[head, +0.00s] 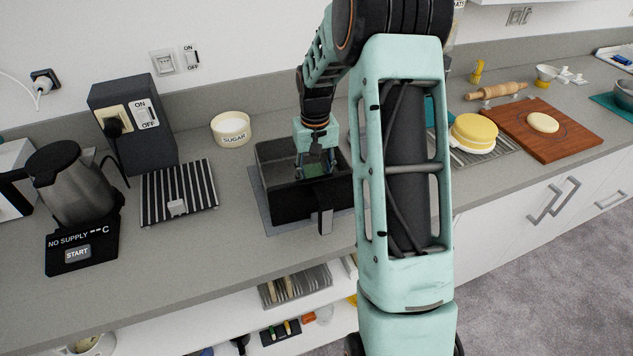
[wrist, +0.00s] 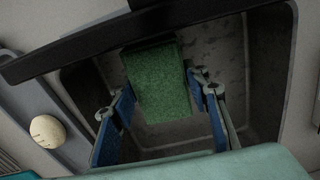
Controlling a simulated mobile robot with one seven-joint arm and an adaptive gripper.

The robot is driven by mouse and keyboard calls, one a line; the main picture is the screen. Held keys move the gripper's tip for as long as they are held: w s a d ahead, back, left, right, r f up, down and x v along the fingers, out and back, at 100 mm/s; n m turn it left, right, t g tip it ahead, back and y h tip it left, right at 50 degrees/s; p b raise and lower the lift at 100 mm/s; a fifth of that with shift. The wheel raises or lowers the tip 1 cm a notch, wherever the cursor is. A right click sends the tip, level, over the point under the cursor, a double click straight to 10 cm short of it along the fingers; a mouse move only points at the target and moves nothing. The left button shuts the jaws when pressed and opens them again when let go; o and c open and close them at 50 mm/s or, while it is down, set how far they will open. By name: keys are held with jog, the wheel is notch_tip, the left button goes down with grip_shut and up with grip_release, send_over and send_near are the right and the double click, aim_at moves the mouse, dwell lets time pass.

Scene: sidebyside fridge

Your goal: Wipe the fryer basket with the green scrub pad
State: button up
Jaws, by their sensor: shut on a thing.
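The fryer basket (head: 276,205) is a black, open-topped box with a handle (head: 325,212) at its front, on the counter left of my arm. My gripper (head: 318,165) reaches down into it. In the wrist view, the green scrub pad (wrist: 160,80) sits between the two blue-lined fingers, and my gripper is shut on it. The basket's grey inner floor and wall (wrist: 268,75) lie behind the pad. Whether the pad touches the basket floor is hard to tell. A dark bar crosses the top of the wrist view.
A grey mat (head: 262,211) lies under the basket. A sugar jar (head: 231,129) stands behind left, with a striped rack (head: 179,192) and kettle (head: 72,185) further left. A yellow round item (head: 474,132) and wooden board (head: 545,132) lie right of my arm.

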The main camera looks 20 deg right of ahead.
jog(key=shift+s+r+p, duration=0.1)
jog(key=shift+r+p, duration=1.5)
jog(key=shift+r, duration=1.15)
jog(key=shift+r, duration=0.1)
